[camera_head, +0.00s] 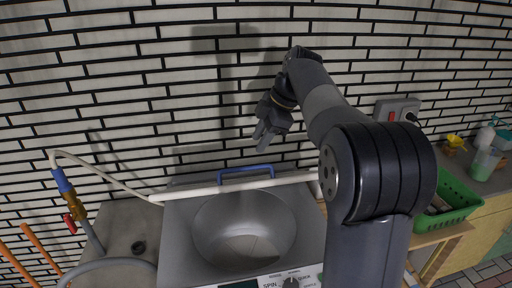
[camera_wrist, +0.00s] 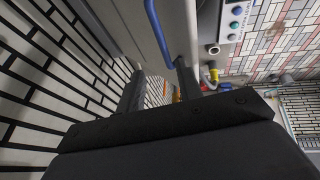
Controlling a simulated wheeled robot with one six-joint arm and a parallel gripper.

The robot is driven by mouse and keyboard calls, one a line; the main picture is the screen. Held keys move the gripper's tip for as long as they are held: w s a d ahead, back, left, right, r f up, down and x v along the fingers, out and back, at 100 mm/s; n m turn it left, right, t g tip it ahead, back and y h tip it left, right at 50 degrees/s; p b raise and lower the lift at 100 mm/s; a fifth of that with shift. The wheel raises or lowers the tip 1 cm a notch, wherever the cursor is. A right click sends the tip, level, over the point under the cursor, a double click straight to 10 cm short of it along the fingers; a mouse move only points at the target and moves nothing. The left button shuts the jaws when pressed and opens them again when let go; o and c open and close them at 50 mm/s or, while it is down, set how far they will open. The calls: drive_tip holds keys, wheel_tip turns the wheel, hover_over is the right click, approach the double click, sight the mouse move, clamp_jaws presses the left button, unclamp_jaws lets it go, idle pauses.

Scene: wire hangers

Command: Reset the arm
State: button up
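My arm reaches up from the lower right in the head view. My gripper (camera_head: 262,140) hangs in front of the brick wall, above the back of the washing machine (camera_head: 180,235). In the wrist view the two fingers of my gripper (camera_wrist: 160,74) stand apart with nothing held between them. A blue handle (camera_head: 245,169) at the machine's back edge lies below the gripper, apart from it. The blue handle (camera_wrist: 157,30) also shows beyond the fingers in the wrist view. No hanger shows in either view.
A pale hose (camera_head: 110,178) runs along the machine's back to a tap (camera_head: 65,195) at left. A green basket (camera_head: 450,200) stands at right near bottles (camera_head: 486,160). A grey wall box (camera_head: 397,110) sits behind my arm. The machine's round tub (camera_head: 245,225) is open.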

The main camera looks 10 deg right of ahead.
sight(245, 168)
idle(0.3)
drive_tip(key=p+x, duration=0.1)
drive_tip(key=x, duration=0.9)
drive_tip(key=shift+a+f+p, duration=0.15)
drive_tip(key=shift+f+p, duration=0.15)
drive_tip(key=shift+f, duration=0.15)
drive_tip(key=shift+s, duration=0.2)
